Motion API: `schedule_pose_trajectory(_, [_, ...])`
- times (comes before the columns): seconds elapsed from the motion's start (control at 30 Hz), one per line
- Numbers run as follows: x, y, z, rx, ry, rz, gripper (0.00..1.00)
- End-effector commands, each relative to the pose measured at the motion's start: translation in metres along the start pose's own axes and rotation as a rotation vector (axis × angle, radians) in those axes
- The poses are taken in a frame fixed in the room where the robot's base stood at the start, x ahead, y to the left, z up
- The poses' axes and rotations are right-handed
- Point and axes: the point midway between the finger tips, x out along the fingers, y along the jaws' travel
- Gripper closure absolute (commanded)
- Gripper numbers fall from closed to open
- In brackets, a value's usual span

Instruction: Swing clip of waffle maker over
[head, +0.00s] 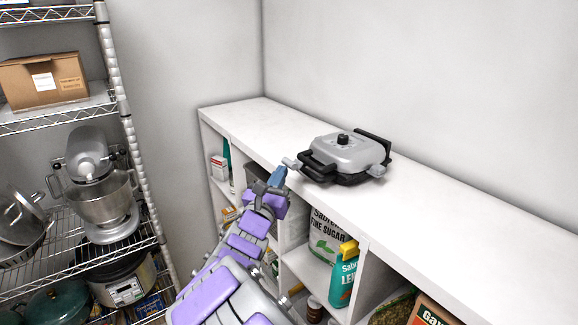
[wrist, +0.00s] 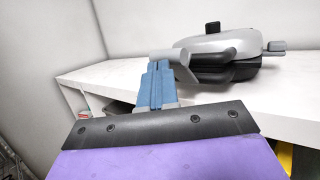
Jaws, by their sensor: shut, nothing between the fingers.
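The waffle maker (head: 345,155) sits closed on the white shelf top, with a grey lid, a black knob and black handles. It also shows in the wrist view (wrist: 225,42). Its grey clip (head: 292,163) sticks out at the left end, near the front handle. In the wrist view the clip (wrist: 168,56) stands right at my fingertips. My gripper (head: 277,176) has its blue fingers shut together with nothing between them. In the wrist view the fingertips (wrist: 158,66) are close against the clip's underside or front; I cannot tell whether they touch.
The white shelf top (head: 450,215) is clear to the right of the waffle maker and runs along the wall. Bottles and bags, including a teal bottle (head: 343,278), fill the cubbies below. A wire rack with a stand mixer (head: 97,190) stands at the left.

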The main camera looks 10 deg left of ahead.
Motion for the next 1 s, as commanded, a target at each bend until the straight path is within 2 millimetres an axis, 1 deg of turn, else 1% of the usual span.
schedule_pose_trajectory(0.33, [0.011, -0.006, 0.011, 0.001, -0.003, -0.001, 1.00])
schedule_pose_trajectory(0.77, [0.012, -0.007, 0.011, 0.001, -0.001, 0.000, 1.00])
schedule_pose_trajectory(1.0, [0.020, -0.011, 0.014, 0.001, -0.001, 0.000, 1.00])
